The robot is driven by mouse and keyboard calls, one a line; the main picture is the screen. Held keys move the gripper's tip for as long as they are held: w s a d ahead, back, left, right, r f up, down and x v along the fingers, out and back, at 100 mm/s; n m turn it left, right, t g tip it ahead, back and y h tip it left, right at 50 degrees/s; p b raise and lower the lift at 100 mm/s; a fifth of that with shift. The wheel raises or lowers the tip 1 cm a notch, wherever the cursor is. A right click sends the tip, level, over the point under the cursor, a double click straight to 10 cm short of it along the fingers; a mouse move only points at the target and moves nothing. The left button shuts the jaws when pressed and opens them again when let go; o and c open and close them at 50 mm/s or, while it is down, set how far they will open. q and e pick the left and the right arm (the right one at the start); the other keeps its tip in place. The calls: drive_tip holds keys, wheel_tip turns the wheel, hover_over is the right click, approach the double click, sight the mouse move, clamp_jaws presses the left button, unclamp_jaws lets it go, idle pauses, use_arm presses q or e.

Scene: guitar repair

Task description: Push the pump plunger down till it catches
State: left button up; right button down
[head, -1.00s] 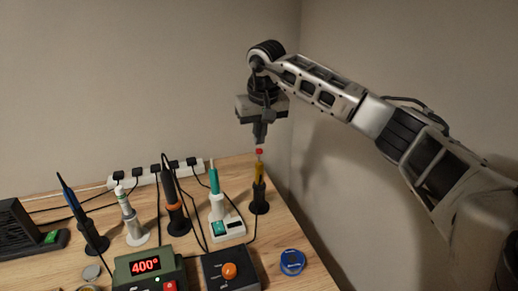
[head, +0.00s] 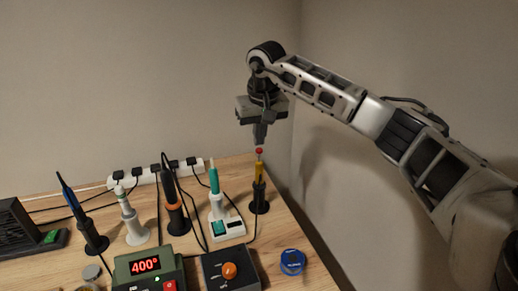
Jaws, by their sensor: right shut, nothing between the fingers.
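The pump (head: 259,172) is a yellow upright tube with a red knob (head: 259,151) on its plunger at the top. It stands in a black holder (head: 259,206) near the right edge of the table. My right gripper (head: 260,142) points down with its fingers shut and empty, directly above the red knob. The fingertips look very close to the knob; I cannot tell whether they touch it. My left gripper is out of view.
A white and teal iron (head: 215,180) stands left of the pump, with several other tools further left. A white power strip (head: 155,173) lies behind them. A soldering station (head: 150,270), a box with an orange knob (head: 229,271) and a blue tin (head: 292,262) are in front.

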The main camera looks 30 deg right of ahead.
sight(259, 149)
use_arm(q)
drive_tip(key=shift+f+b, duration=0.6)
drive_tip(key=shift+b, duration=0.2)
use_arm(e)
drive_tip(key=shift+s+x, duration=0.2)
drive_tip(key=shift+x, duration=0.7)
drive_tip(key=shift+s+x, duration=0.15)
drive_tip(key=shift+x, duration=0.7)
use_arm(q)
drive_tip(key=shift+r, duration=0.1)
use_arm(e)
drive_tip(key=shift+a, duration=0.1)
